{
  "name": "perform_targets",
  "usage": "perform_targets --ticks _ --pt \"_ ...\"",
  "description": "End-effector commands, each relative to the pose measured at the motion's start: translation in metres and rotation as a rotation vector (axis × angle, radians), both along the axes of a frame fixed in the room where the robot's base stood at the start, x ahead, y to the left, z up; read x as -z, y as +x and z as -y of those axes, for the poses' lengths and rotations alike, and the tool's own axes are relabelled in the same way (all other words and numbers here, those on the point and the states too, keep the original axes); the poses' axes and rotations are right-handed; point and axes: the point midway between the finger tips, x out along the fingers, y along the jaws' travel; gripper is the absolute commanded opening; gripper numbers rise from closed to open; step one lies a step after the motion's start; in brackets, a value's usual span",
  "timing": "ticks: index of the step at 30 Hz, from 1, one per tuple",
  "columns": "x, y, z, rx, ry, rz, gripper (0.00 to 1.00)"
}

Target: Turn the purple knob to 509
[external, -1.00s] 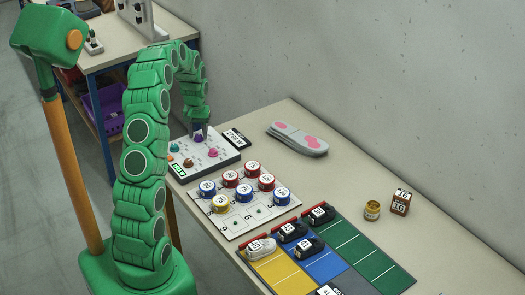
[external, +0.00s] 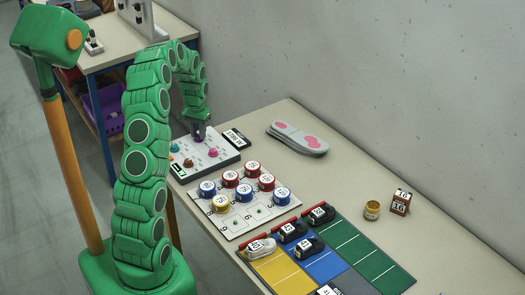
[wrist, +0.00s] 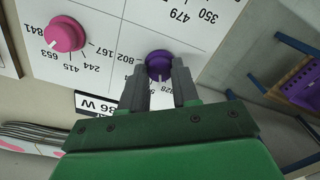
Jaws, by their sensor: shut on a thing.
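The purple knob (wrist: 159,64) is on a white panel with printed numbers around it. My gripper (wrist: 160,80) has its two grey fingers on either side of the knob and is shut on it. Beside the knob I read 802; other numbers are partly hidden by the fingers, and I cannot tell which number the knob points at. In the external view my gripper (external: 198,131) points down onto the far part of the control panel (external: 222,160), largely covering the knob.
A pink knob (wrist: 64,35) sits beside the purple one on the panel. A black-and-white label plate (external: 235,138) lies just behind the panel. A board with colored round pieces (external: 222,206) stands in front. Grey-and-pink insoles (external: 298,138) lie to the right.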

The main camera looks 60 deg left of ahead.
Motion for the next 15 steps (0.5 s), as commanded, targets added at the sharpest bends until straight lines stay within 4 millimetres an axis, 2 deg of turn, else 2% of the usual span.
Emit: perform_targets --ticks 9,15 --pt "-0.0007 0.0005 0.0002 0.23 0.0 0.001 0.0" --pt "-0.0009 0.0003 -0.0002 0.322 0.001 0.001 0.0"
